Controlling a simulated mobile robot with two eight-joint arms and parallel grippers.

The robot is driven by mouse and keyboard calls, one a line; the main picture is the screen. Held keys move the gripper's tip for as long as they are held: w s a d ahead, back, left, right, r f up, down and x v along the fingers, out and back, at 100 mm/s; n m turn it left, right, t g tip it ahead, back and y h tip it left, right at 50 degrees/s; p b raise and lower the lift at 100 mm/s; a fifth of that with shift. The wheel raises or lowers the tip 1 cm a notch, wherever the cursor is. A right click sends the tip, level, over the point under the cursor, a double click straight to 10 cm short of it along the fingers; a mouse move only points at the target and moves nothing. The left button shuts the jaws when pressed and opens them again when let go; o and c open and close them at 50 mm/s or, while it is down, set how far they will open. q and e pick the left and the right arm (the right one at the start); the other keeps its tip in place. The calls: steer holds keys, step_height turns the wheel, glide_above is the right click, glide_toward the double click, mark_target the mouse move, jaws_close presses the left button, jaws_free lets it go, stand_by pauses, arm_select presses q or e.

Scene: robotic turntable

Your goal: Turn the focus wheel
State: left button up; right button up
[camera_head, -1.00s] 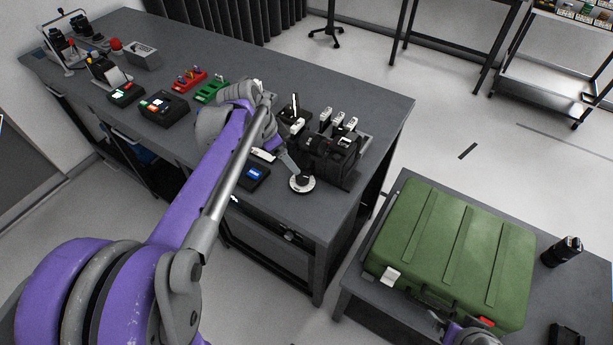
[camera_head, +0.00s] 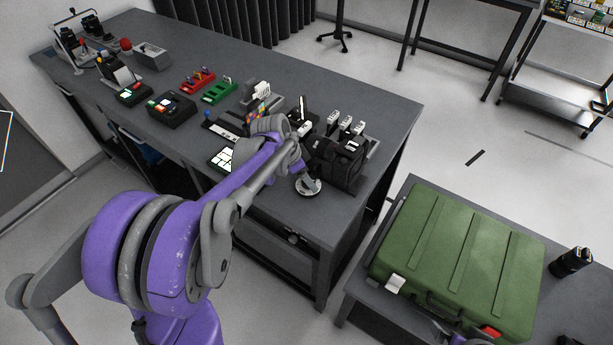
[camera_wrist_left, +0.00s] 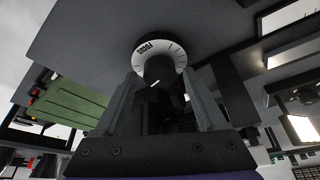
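The focus wheel (camera_head: 308,191) is a small white dial with a dark knob, near the front edge of the workbench and in front of a black device. In the left wrist view the dial (camera_wrist_left: 176,56) carries black marks around its rim, and its dark knob (camera_wrist_left: 159,70) stands out toward my fingers. My left gripper (camera_wrist_left: 162,85) has its two fingers apart, one on each side of the knob, with visible gaps. In the head view my left gripper (camera_head: 306,178) covers part of the dial. Part of my right gripper (camera_head: 456,337) shows beside the green case; its fingers are unclear.
The black device (camera_head: 340,160) stands right behind the dial. A tablet-like panel (camera_head: 220,158) and several coloured boxes line the bench to the left. A green case (camera_head: 455,250) lies on a lower table at right, with a black cylinder (camera_head: 572,261) beside it.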

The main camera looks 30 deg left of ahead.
arm_select(q)
jaws_close()
steer(key=shift+n, duration=0.4)
steer(key=n+y, duration=0.1)
steer(key=n, duration=0.1)
steer(key=shift+d+n+t, duration=0.15)
steer(key=shift+n+t, duration=0.15)
steer(key=n+y+b, duration=0.1)
steer(key=n, duration=0.2)
steer(key=shift+d+n+y, duration=0.1)
steer(key=shift+n+y, duration=0.2)
steer(key=n+y, duration=0.1)
steer(key=n, duration=0.2)
steer(key=shift+d+n, duration=0.1)
steer(key=shift+n, duration=0.2)
steer(key=shift+n+y+b, duration=0.3)
steer(key=shift+n+y, duration=0.6)
steer(key=shift+n, duration=0.9)
steer(key=shift+g, duration=0.4)
